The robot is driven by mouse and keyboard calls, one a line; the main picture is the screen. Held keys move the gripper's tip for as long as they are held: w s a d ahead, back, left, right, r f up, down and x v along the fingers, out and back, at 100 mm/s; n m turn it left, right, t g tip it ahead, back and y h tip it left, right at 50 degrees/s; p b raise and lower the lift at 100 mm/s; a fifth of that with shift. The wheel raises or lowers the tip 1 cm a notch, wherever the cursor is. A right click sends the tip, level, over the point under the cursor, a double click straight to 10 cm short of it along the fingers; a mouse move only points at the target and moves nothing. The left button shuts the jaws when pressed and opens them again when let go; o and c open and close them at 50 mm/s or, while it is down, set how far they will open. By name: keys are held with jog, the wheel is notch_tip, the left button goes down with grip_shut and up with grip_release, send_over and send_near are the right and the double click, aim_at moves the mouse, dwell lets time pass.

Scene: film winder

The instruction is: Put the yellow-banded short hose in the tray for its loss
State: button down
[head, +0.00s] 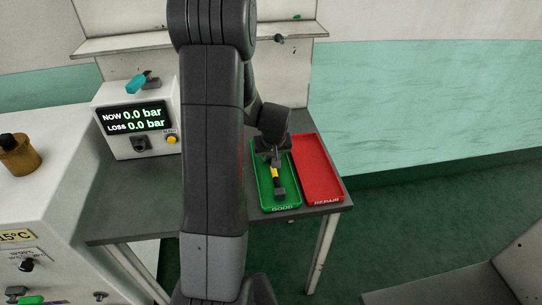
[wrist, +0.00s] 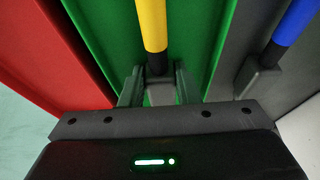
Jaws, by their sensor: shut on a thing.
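The short hose with a yellow band (head: 275,172) is over or in the green tray marked GOOD (head: 258,197). It also shows in the wrist view (wrist: 152,22), its grey end between my fingers. My gripper (wrist: 157,88) is shut on that end; in the head view my gripper (head: 271,154) points down into the green tray. I cannot tell whether the hose touches the tray floor. The red tray marked REPAIR (head: 320,168) lies right beside the green one. The tester display (head: 136,117) reads NOW 0.0 bar and LOSS 0.0 bar.
A blue-banded hose (wrist: 290,25) lies beside the green tray in the wrist view; my arm hides that spot in the head view. A teal-ended piece (head: 137,83) sits on the tester. A white machine (head: 40,215) stands at left. The red tray is empty.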

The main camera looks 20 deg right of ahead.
jog(key=shift+f+b, duration=0.15)
jog(key=shift+b, duration=0.15)
jog(key=c, duration=1.1)
grip_release()
jog(key=shift+s, duration=0.15)
jog(key=shift+f, duration=0.1)
jog(key=shift+a, duration=0.15)
jog(key=shift+a+r+p, duration=0.1)
jog(key=shift+r+p, duration=0.25)
jog(key=shift+p, duration=0.05)
jog(key=shift+r, duration=0.3)
jog(key=v, duration=1.1)
jog(key=shift+r, duration=0.15)
